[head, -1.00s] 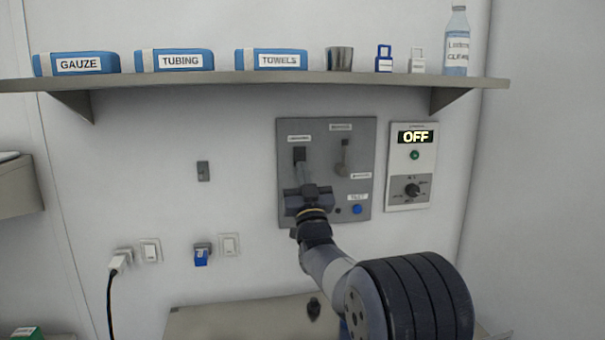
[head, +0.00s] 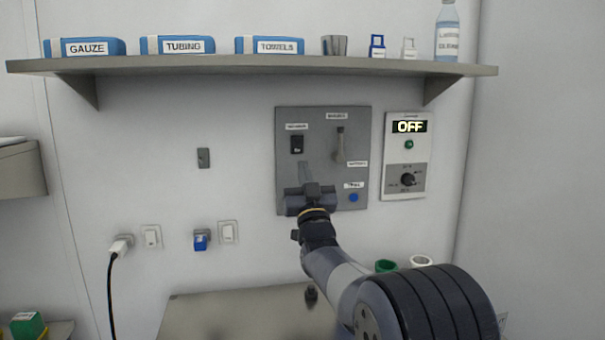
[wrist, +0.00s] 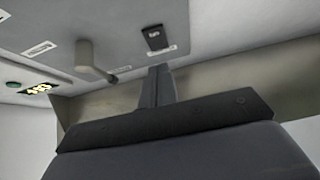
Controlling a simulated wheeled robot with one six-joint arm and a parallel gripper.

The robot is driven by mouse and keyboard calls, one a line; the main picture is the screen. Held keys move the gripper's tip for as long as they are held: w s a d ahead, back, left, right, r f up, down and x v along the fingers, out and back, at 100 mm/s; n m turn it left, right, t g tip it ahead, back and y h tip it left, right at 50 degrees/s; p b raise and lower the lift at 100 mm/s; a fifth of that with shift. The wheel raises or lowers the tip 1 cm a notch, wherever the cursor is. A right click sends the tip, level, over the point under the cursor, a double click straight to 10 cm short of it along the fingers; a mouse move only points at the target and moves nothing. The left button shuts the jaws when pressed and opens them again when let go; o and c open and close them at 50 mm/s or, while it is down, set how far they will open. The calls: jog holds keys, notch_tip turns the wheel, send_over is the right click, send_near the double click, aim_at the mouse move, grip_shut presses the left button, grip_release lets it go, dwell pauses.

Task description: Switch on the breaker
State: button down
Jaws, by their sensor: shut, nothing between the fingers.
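The grey wall panel (head: 322,120) carries a black rocker switch (head: 297,145) at its upper left under a small label. It also shows in the wrist view (wrist: 156,38), with a small pale mark on its face. To its right is a grey lever (head: 340,146), pointing downward. The labels are too small to read surely, so I cannot tell which control is the breaker. My gripper (head: 303,166) is shut and empty, just below the rocker switch. In the wrist view the closed fingers (wrist: 159,74) appear apart from the switch. My gripper hides the panel's lower left.
A blue button (head: 353,197) sits at the panel's lower right. Right of it, a box (head: 405,155) with a knob reads OFF. A shelf (head: 250,65) with boxes and a bottle spans above. Wall sockets, a plug and cord (head: 120,246) are at lower left.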

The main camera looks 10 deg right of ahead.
jog(key=s+f+b, duration=0.1)
jog(key=s+f, duration=0.3)
jog(key=f, duration=0.2)
jog(key=shift+f+b, duration=0.3)
jog(key=shift+f, duration=0.05)
jog(key=shift+r, duration=0.1)
